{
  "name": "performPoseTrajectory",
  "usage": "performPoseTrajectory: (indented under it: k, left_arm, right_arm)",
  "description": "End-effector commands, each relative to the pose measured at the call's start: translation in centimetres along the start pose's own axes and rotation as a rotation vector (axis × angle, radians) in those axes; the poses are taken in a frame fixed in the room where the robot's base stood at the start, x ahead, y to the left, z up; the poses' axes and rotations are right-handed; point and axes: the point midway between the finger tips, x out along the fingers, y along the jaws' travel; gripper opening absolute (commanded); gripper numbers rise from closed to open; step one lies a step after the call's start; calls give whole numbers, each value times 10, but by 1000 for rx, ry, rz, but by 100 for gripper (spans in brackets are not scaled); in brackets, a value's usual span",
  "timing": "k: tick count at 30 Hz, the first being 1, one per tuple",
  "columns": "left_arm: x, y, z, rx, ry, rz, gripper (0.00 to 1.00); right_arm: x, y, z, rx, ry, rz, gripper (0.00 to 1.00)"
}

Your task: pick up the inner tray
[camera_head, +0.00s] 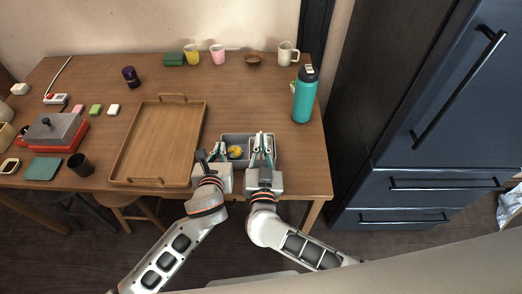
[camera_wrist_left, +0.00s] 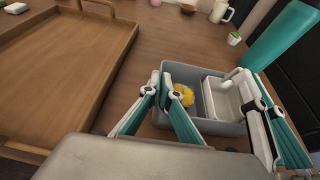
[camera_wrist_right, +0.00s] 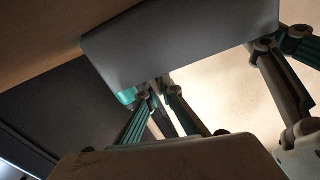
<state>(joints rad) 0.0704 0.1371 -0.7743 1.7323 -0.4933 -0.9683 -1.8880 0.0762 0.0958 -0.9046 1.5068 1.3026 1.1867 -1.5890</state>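A grey two-compartment tray (camera_head: 233,136) is at the table's front edge, right of the wooden tray. In the left wrist view, the grey tray (camera_wrist_left: 205,127) holds a yellow piece (camera_wrist_left: 185,95) in one compartment and a white inner container (camera_wrist_left: 216,98) in the other. My left gripper (camera_wrist_left: 165,82) has its fingers drawn together across the tray's left wall. My right gripper (camera_head: 262,137) is at the right part of the tray, its fingers close together. In the right wrist view a grey panel (camera_wrist_right: 185,45) fills the top and partly hides the fingertips.
A large wooden tray (camera_head: 160,145) lies close to the left. A teal bottle (camera_head: 304,98) stands behind on the right. Cups, a brown bowl (camera_head: 253,60) and a red cooker (camera_head: 52,132) are farther off. A dark fridge (camera_head: 420,130) stands right of the table.

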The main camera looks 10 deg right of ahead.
Motion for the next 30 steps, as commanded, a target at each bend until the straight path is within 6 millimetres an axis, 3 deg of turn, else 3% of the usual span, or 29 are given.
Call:
performPoseTrajectory:
  k: [7, 21, 30]
  left_arm:
    - [0, 0, 0, 0, 0, 0, 0]
    - [0, 0, 0, 0, 0, 0, 0]
    - [0, 0, 0, 0, 0, 0, 0]
  right_arm:
    - [0, -3, -13, 4, 1, 1, 0]
    - [0, -18, -91, 4, 1, 1, 0]
    - [0, -20, -99, 0, 0, 0, 0]
